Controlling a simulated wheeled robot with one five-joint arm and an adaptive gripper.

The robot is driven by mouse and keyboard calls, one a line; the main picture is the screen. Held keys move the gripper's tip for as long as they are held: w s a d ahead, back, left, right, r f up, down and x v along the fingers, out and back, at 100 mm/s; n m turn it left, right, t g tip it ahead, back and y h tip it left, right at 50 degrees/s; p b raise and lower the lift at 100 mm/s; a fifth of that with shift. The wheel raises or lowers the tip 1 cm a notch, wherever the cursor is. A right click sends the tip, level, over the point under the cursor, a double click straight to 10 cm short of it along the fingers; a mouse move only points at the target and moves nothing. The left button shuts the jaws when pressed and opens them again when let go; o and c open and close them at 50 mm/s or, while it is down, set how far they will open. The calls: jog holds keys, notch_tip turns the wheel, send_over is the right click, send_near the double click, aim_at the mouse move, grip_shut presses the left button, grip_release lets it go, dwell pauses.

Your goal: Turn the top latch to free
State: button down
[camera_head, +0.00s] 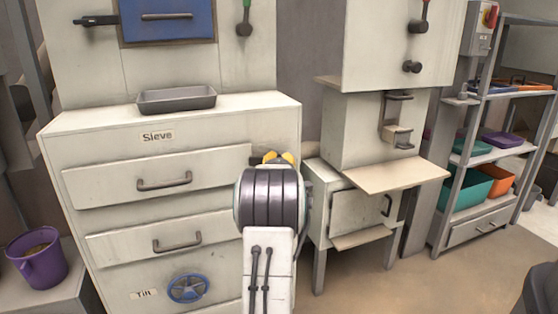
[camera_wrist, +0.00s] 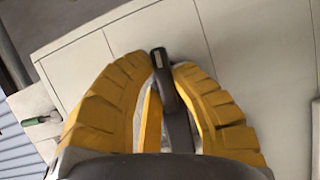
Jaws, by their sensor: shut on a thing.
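My gripper (camera_head: 279,158) is at the right edge of the pale Sieve cabinet (camera_head: 215,130), with its yellow fingertips showing above my wrist. In the wrist view, the yellow fingers of my gripper (camera_wrist: 170,72) are shut on a dark lever (camera_wrist: 161,62), apparently the top latch. The lever's rounded end pokes out between the fingertips, in front of a pale panel. Its lower part runs down between the fingers and its base is hidden. In the head view my arm and wrist cover the latch.
Two drawers with grey handles (camera_head: 164,181) and a blue wheel (camera_head: 188,288) are on the cabinet front. A grey tray (camera_head: 176,103) stands on top. A pale ledge (camera_head: 395,175) juts out at right. A purple bucket (camera_head: 37,260) stands at left. Open floor lies at lower right.

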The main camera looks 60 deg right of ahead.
jog(key=shift+f+m+b, duration=0.15)
jog(key=shift+m+b, duration=0.25)
jog(key=shift+b, duration=0.3)
jog(key=shift+m+y+b, duration=0.3)
jog(key=shift+m+b, duration=0.1)
jog(key=shift+b, duration=0.35)
jog(key=shift+r, duration=0.2)
jog(key=c, duration=1.1)
grip_release()
jog(key=shift+d, duration=0.1)
jog(key=shift+o, duration=0.2)
jog(key=v, duration=1.2)
jog(key=shift+r, duration=0.1)
